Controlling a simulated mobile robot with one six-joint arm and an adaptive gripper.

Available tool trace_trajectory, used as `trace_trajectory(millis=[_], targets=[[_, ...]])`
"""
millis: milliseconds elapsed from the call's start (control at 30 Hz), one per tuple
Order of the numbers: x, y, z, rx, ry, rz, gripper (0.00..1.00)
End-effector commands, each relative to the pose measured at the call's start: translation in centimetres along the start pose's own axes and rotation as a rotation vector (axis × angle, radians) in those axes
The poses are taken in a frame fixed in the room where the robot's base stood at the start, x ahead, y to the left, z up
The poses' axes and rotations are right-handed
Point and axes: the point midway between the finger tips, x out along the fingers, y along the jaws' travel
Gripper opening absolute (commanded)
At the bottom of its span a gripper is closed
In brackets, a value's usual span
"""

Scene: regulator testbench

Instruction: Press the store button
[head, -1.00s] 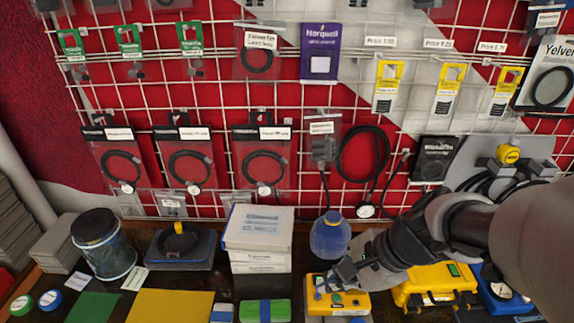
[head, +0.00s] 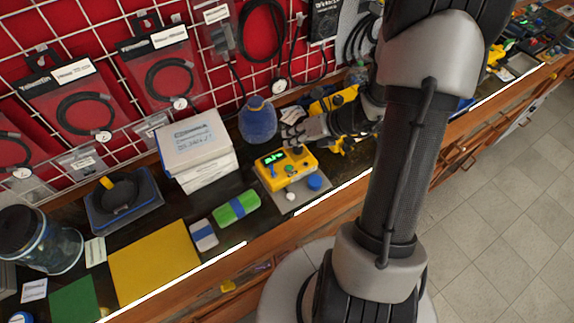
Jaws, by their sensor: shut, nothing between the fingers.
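A yellow box (head: 272,166) with a green display and several small buttons sits on a grey plate (head: 268,185) near the bench's front edge. A blue round knob (head: 315,183) and a white round knob (head: 291,196) are at the plate's front. Labels are too small to read, so I cannot tell which button is store. My gripper (head: 287,136) is shut and empty, just behind the box's far edge in the picture. It points left, and it looks apart from the buttons. My forearm comes in from the right.
A blue bottle (head: 258,120) stands close behind my gripper. White boxes (head: 196,152) are stacked to the left, with a green-and-blue block (head: 237,207) in front. A red wall with a wire grid (head: 115,62) of hanging goods rises behind. The floor (head: 495,210) is clear at right.

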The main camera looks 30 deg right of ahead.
Motion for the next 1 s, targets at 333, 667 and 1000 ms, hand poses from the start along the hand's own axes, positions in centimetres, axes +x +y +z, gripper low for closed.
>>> trace_trajectory(millis=[333, 667, 1000], targets=[[0.6, -0.4, -0.5, -0.004, 0.002, 0.001, 0.0], [3.6, -2.5, -2.6, -0.004, 0.002, 0.001, 0.0], [6.1, -4.4, -4.5, -0.005, 0.002, 0.001, 0.0]])
